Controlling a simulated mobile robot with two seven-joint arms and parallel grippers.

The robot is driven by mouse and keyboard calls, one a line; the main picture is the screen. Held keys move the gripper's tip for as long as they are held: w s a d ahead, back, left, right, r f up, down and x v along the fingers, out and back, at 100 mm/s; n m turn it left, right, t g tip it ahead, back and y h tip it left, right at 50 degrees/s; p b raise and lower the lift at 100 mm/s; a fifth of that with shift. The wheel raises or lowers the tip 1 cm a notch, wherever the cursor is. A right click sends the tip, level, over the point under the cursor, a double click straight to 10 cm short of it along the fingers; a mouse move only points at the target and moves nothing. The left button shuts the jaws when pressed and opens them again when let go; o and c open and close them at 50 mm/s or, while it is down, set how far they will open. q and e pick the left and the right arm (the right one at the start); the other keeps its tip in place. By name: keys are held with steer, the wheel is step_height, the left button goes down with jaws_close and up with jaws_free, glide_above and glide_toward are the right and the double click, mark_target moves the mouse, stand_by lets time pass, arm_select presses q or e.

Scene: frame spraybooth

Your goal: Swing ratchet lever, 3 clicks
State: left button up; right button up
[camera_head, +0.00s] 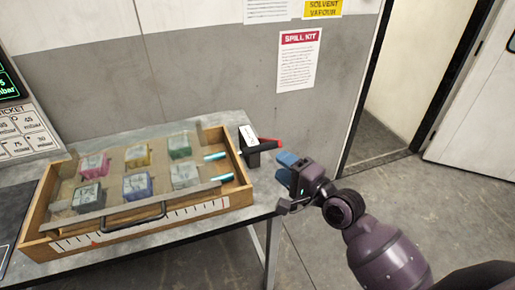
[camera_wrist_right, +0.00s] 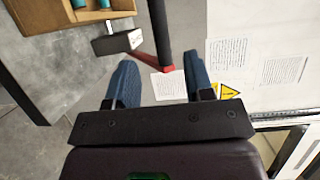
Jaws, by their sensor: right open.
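The ratchet lever has a black handle (camera_head: 264,147) with a red part, and it juts right from a small dark block at the table's right end. In the right wrist view the black handle (camera_wrist_right: 159,28) and the red arm (camera_wrist_right: 146,60) show ahead of the fingers, the handle running up between them in the picture. My right gripper (camera_head: 288,167) has blue fingers and is just right of the handle's end. Contact with the lever cannot be made out. My left gripper is not in view.
A wooden tray (camera_head: 154,226) with several coloured cubes and teal cylinders stands on the grey table (camera_head: 225,125), left of the lever. A wall with a spill kit sheet (camera_head: 298,62) is behind. Open floor lies right of the table, towards a doorway.

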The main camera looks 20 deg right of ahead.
mark_target(260, 151)
steer(key=x, duration=0.9)
steer(key=shift+w+a, duration=0.15)
steer(key=shift+w, duration=0.2)
jaws_close()
